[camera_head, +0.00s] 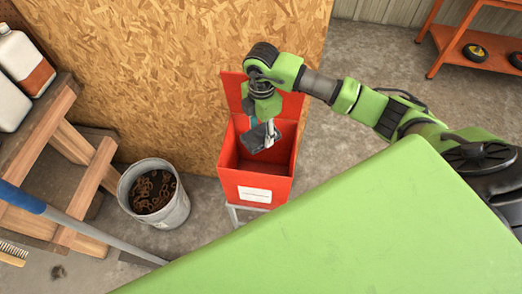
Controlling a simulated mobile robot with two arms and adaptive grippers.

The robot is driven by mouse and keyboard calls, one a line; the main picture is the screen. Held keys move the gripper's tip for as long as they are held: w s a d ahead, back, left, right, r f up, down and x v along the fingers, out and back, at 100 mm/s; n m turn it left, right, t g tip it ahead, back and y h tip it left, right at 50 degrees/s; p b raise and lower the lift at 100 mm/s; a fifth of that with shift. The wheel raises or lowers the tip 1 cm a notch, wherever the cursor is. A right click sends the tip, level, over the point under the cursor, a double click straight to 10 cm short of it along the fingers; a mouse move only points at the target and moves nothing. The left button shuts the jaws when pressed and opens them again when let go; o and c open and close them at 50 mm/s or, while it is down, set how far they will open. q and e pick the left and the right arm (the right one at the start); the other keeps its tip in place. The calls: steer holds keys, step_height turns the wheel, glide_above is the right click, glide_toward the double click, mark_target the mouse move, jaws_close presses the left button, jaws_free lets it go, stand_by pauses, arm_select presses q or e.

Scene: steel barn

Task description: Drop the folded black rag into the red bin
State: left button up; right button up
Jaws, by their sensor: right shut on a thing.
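The red bin (257,190) stands in front of the wood-chip board wall with its lid tilted up at the back and a white label on its front. My right gripper (265,128) comes in from the right and points down over the bin's opening. It is shut on the folded black rag (254,140), a dark grey flat piece that hangs at the bin's mouth. I cannot tell how far the rag is below the rim. My left gripper is not in view.
A grey bucket (175,215) of rusty chain stands left of the bin. Wooden steps (45,125) hold white jugs (25,72) at the far left. A blue-handled tool (75,220) leans at lower left. An orange shelf (455,42) stands at the back right.

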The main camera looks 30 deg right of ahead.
steer(key=shift+f, duration=0.5)
steer(key=o, duration=1.2)
steer(key=shift+c, duration=0.2)
step_height(320, 180, up, 12)
